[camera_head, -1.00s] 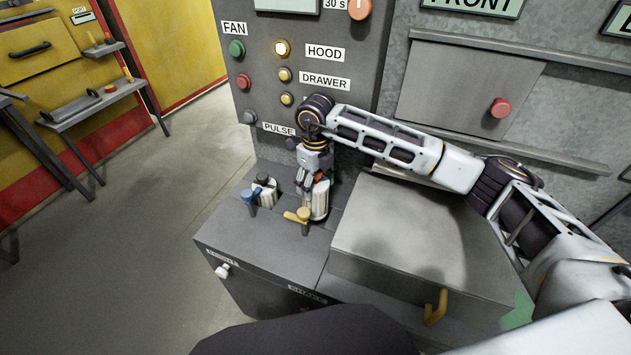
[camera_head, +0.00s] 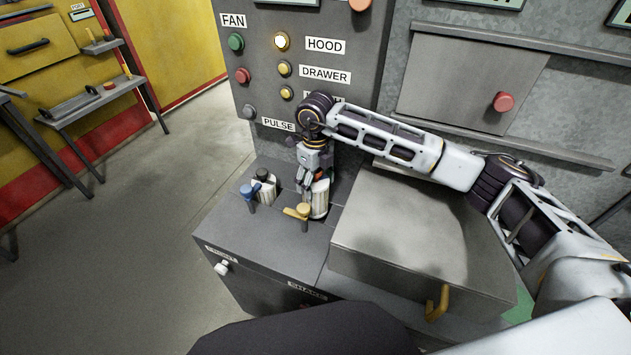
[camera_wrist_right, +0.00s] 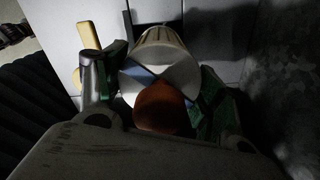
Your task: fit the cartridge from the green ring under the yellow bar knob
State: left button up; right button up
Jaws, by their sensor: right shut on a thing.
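The cartridge (camera_head: 319,199) is a white ribbed cylinder standing behind the yellow bar knob (camera_head: 303,211) on the grey bench. In the right wrist view the cartridge (camera_wrist_right: 160,55) shows a pale end with a reddish-brown round grip (camera_wrist_right: 160,105). My right gripper (camera_head: 308,182) is over the cartridge's top, and its fingers (camera_wrist_right: 155,100) are shut on that grip from both sides. The yellow bar (camera_wrist_right: 88,40) lies just left of the cartridge in the wrist view. The cartridge's lower end and any seat under it are hidden. The green ring cannot be made out. My left gripper is out of view.
A second white cartridge with a black top (camera_head: 263,184) stands by a blue bar knob (camera_head: 250,194) to the left. A grey box lid (camera_head: 400,235) with a yellow handle is close on the right. The button panel (camera_head: 305,60) rises behind.

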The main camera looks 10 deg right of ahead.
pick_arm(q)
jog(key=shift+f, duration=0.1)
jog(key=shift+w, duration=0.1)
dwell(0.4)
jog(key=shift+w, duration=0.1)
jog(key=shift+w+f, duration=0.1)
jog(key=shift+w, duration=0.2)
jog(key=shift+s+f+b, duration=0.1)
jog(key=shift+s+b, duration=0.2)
pick_arm(e)
jog(key=shift+f, duration=0.1)
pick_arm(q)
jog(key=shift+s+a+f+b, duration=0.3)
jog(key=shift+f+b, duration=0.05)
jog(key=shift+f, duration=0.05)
pick_arm(e)
jog(key=shift+f, duration=0.55)
dwell(0.6)
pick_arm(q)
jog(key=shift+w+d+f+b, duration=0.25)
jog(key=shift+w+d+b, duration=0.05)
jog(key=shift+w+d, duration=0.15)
pick_arm(e)
jog(key=shift+f, duration=0.4)
